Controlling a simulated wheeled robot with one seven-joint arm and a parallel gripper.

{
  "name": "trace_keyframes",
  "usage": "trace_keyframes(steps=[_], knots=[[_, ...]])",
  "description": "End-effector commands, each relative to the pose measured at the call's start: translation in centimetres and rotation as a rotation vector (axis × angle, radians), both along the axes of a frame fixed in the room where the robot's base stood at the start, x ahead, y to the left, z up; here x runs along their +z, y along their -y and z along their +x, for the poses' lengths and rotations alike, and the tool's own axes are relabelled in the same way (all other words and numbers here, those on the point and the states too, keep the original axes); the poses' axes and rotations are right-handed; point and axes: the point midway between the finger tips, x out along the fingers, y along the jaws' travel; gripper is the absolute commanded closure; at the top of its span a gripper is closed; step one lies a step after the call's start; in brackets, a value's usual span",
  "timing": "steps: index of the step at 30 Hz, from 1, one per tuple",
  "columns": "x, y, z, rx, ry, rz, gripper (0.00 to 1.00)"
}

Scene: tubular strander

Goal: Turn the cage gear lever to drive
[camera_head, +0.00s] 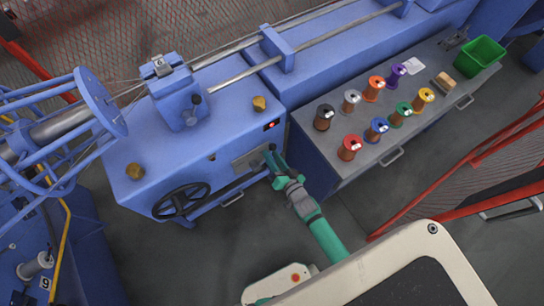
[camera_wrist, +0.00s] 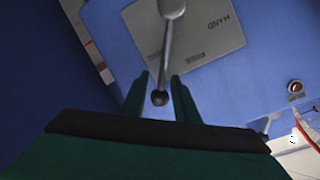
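The gear lever (camera_wrist: 167,45) is a grey metal rod with a dark ball knob (camera_wrist: 160,97). It pivots on a grey plate (camera_wrist: 215,30) on the blue machine's front; the plate reads "HAND" upside down in the wrist view, and its smaller labels are unreadable. My gripper (camera_wrist: 161,85) is open, its two green fingers on either side of the lever's knob end with visible gaps. In the head view my gripper (camera_head: 273,160) is at the right end of the plate (camera_head: 250,157), and the lever is mostly hidden there.
A bench (camera_head: 375,150) with several coloured spools stands at right. Red mesh railings (camera_head: 480,150) are at far right.

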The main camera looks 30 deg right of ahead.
Motion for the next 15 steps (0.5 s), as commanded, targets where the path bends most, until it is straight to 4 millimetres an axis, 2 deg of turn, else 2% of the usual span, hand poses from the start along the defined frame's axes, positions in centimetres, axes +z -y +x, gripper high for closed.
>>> trace_keyframes(steps=[8,11,15], knots=[[0.2,0.1,-0.7,0.001,0.001,-0.002,0.72],[0.5,0.1,-1.9,0.0,0.001,-0.001,0.72],[1.1,0.3,-4.6,-0.001,0.0,-0.002,0.72]])
